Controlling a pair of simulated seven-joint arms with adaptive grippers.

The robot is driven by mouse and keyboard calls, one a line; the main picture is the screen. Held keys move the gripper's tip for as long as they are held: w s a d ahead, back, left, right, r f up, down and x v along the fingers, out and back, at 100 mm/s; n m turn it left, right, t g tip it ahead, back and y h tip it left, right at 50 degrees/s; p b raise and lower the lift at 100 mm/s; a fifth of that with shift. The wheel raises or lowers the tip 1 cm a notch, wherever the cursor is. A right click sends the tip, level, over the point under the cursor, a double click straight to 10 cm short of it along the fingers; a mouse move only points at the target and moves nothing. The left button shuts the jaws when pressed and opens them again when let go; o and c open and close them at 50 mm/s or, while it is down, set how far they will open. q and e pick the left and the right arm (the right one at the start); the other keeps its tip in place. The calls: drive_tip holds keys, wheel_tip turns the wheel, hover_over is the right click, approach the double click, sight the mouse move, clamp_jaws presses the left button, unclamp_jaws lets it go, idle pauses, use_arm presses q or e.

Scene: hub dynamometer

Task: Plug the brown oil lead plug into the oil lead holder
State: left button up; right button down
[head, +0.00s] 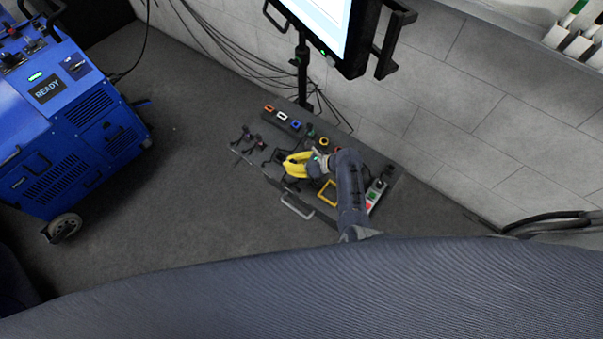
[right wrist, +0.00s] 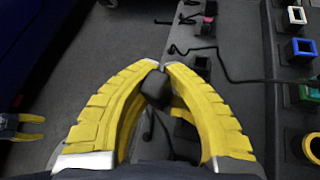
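My right gripper (head: 297,165) is over the bench in the head view. In the right wrist view its yellow fingers (right wrist: 160,72) come together around a dark, blocky plug (right wrist: 154,88) near the tips. The plug looks almost black, so I cannot confirm that it is brown. A dark lead shows below it between the fingers. I cannot pick out the oil lead holder for certain; the fingers and arm cover part of the bench. My left gripper (right wrist: 32,128) shows small at the left edge of the right wrist view, its two fingers apart and nothing seen between them.
Orange, white, blue (head: 296,124), green (head: 310,131) and yellow (head: 323,142) sockets line the bench's back. Other dark leads (head: 246,138) lie at its left end. A yellow square frame (head: 327,192) is in front. A monitor stands behind; a blue machine (head: 60,120) is left.

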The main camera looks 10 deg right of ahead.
drive_tip(key=shift+s+a+r, duration=0.1)
drive_tip(key=shift+s+a, duration=0.05)
drive_tip(key=shift+a, duration=0.85)
drive_tip(key=shift+w+d+r, duration=0.1)
drive_tip(key=shift+w+d, duration=0.2)
drive_tip(key=shift+w, duration=0.05)
drive_tip(key=shift+f, duration=0.35)
drive_tip(key=shift+d+f, duration=0.15)
drive_tip(key=shift+f, duration=0.35)
drive_tip(key=shift+d+f, duration=0.1)
drive_tip(key=shift+f, duration=0.3)
drive_tip(key=shift+f, duration=0.35)
